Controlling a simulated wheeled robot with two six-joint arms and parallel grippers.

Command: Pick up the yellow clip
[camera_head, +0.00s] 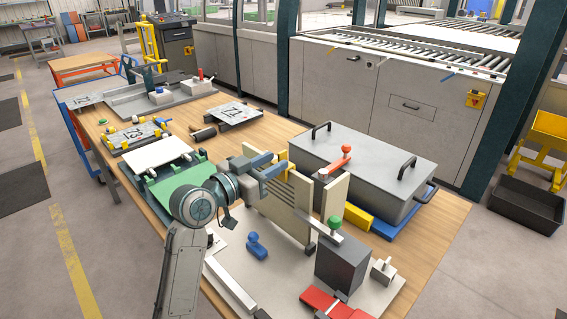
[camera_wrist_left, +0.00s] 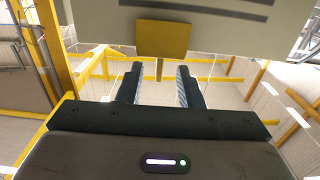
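The yellow clip (camera_wrist_left: 163,38) shows in the left wrist view as a yellow block with a narrow stem, in front of a pale panel (camera_wrist_left: 225,28). In the head view a small yellow piece, likely the same clip (camera_head: 283,155), shows at the upper edge of the upright slotted panel (camera_head: 288,203), just past my left gripper's blue fingers. My left gripper (camera_head: 273,165) is open; its two dark fingers (camera_wrist_left: 160,80) stand apart with nothing held between them. The stem lines up with the gap between the fingertips; I cannot tell how far off it is. My right gripper is not in view.
A grey lidded box (camera_head: 362,165) with black handles stands right of the panels, beside a yellow block (camera_head: 357,217). A dark block (camera_head: 341,265) with a green-knobbed lever stands in front. A blue-knobbed piece (camera_head: 256,246) and red parts (camera_head: 325,302) lie on the plate.

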